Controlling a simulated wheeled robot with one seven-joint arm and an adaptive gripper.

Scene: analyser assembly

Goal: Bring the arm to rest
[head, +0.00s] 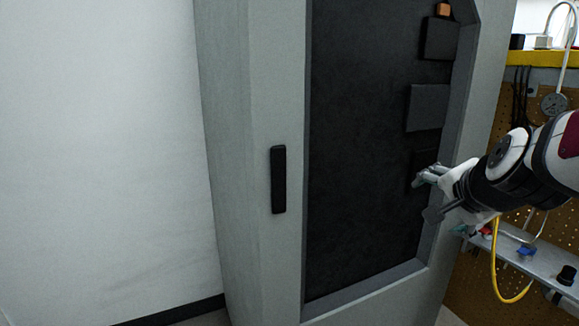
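My arm reaches in from the right edge of the head view, with white and black links and a dark red patch. My gripper (424,197) points left, in front of the right part of the cabinet's dark recess. Its two fingers stand apart, one above the other, and I see nothing held between them. I cannot tell whether the fingertips touch the recess or only hang in front of it.
The tall grey cabinet (252,130) has a black handle (278,180) and dark blocks (428,108) in its recess. An orange piece (443,9) sits at the top. At right are a pegboard (470,290), a shelf (540,262) and a yellow cable (497,275). The left wall is bare.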

